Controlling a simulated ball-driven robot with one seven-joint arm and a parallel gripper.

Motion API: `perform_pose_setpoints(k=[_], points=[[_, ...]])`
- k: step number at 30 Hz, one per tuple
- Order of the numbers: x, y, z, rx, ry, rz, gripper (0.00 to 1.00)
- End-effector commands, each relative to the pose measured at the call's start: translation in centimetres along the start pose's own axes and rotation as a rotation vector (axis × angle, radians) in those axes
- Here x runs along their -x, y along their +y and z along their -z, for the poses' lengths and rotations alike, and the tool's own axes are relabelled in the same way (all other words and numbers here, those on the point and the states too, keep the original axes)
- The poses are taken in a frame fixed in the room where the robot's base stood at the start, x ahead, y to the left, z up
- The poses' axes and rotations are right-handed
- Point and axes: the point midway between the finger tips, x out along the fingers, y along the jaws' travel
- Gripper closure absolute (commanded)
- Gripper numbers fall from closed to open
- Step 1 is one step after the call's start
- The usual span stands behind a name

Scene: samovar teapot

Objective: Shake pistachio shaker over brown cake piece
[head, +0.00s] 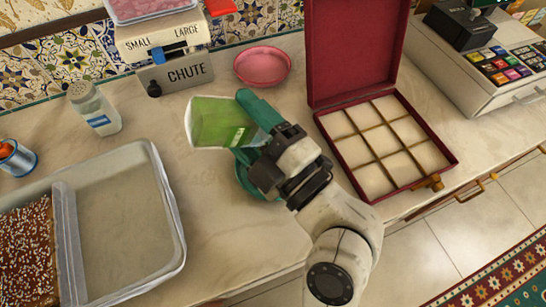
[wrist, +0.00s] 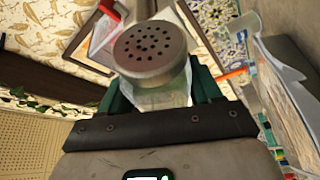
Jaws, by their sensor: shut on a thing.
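My gripper (head: 246,140) is shut on the pistachio shaker (head: 212,122), a clear vessel with green contents, held on its side above the counter. In the wrist view the shaker's perforated metal lid (wrist: 150,48) faces the camera, between the green fingers of my gripper (wrist: 162,95). The lid is not clearly visible in the head view. A brown cake piece (head: 28,252) with white sprinkles lies in the left part of the clear tray (head: 165,215), partly cut off by the picture edge. The shaker is to the right of the tray and apart from the cake.
A second shaker (head: 96,112) with pale contents stands behind the tray. A blue can (head: 18,160) is at the left edge. A pink dish (head: 262,66) and the chute box (head: 175,72) are at the back. An open red box (head: 375,150) stands at right.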

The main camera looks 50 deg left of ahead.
Motion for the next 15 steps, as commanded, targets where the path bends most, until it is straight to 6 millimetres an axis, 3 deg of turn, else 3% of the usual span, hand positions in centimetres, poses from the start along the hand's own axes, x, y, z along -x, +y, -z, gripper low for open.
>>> perform_pose_setpoints(k=[6, 15], points=[[0.5, -2.3, -1.1, 0.001, 0.0, -0.001, 0.75], [0.4, -2.0, -1.0, 0.001, 0.0, -0.001, 0.75]])
